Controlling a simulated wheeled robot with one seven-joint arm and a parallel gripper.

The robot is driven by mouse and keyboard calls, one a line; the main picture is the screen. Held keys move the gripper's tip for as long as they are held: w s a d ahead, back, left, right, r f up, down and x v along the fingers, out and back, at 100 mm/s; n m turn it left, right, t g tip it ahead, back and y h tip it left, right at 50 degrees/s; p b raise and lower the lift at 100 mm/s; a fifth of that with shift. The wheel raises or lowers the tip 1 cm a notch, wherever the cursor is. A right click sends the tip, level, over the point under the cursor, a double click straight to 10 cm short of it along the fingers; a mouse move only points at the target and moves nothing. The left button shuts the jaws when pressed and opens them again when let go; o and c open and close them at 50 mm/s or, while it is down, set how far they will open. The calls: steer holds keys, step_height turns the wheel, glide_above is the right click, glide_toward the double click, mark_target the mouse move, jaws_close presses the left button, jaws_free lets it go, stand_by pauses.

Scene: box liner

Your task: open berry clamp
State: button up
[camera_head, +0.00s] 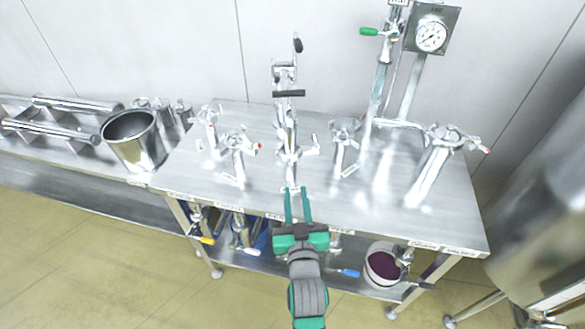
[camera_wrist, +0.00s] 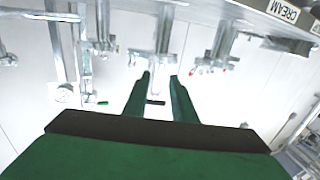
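Several metal fittings with lever handles stand on the steel table (camera_head: 385,215). I cannot tell which is the berry clamp, as most labels are too small to read. A tall central fitting (camera_head: 287,115) has black handles. Fittings with small red tips stand left (camera_head: 236,158) and right (camera_head: 345,138) of it, and a larger one (camera_head: 428,172) further right. My gripper (camera_head: 297,190) is green, with its two fingers apart and nothing between them, near the central fitting's base. In the wrist view, which looks upside down, the open fingers (camera_wrist: 160,76) point toward a metal post (camera_wrist: 163,35).
A pressure gauge (camera_head: 431,36) and a green handle (camera_head: 369,31) rise at the back right. A steel pot (camera_head: 134,142) stands left. Under the table are a bucket (camera_head: 381,266) and coloured valve handles. A "CREAM" label (camera_wrist: 284,10) shows in the wrist view. A large steel tank (camera_head: 545,215) is at right.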

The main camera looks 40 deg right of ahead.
mark_target(299, 156)
steer(key=x, duration=1)
steer(key=shift+w, duration=0.3)
steer(key=shift+d, duration=0.15)
jaws_close()
stand_by(1.0)
